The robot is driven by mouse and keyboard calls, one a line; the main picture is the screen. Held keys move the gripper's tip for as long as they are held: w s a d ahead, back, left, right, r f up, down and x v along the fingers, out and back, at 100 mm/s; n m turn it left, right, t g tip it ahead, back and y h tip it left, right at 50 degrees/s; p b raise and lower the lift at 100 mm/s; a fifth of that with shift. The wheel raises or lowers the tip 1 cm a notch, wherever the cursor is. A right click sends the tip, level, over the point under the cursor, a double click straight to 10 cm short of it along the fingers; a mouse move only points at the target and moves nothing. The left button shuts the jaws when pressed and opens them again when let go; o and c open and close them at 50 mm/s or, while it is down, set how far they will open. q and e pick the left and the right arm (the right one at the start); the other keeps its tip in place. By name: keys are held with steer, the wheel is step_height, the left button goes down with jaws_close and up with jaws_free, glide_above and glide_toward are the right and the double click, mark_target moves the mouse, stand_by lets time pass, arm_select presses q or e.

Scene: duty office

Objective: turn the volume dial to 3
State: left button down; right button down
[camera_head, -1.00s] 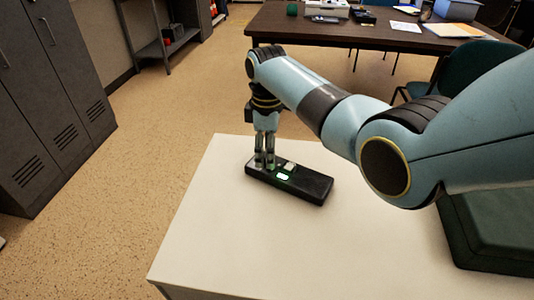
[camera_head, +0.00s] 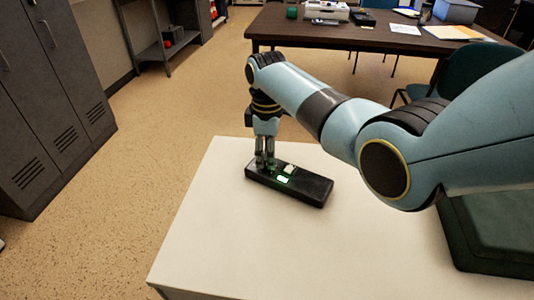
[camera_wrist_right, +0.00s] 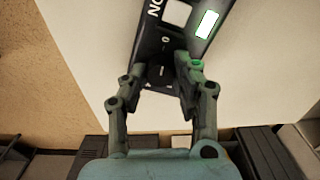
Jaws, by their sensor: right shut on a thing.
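The black device (camera_head: 305,188) lies on the white table, with a lit green-white display (camera_head: 283,179) and a pale button (camera_head: 290,168) on its top. My right gripper (camera_head: 265,166) points down at the device's left end. In the right wrist view, the gripper (camera_wrist_right: 160,82) is shut on the dark round dial (camera_wrist_right: 159,73), a finger on each side. The display (camera_wrist_right: 207,24) and the pale button (camera_wrist_right: 177,13) show beyond it. Printed marks show around the dial, but the number it points to is too small to tell. My left gripper is not in view.
The white table (camera_head: 215,240) is bare in front of the device. A dark green box-like thing (camera_head: 490,235) stands at the right. Grey lockers (camera_head: 50,100) stand at the left, and a dark desk (camera_head: 340,35) with papers and a chair is behind.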

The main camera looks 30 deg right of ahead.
steer(key=shift+r+m+p, duration=0.15)
steer(key=shift+m+p, duration=1)
steer(key=shift+m, duration=0.25)
steer(key=m+p, duration=0.1)
steer(key=m, duration=0.1)
steer(key=shift+m, duration=0.3)
steer(key=m+p, duration=0.2)
steer(key=m, duration=0.1)
steer(key=shift+m, duration=0.4)
steer(key=m+p, duration=0.1)
steer(key=m, duration=0.6)
steer(key=m+p, duration=0.1)
steer(key=m, duration=0.3)
steer(key=shift+m, duration=0.3)
steer(key=m, duration=0.4)
steer(key=shift+m, duration=0.3)
steer(key=shift+m+p, duration=0.3)
steer(key=shift+m, duration=1.8)
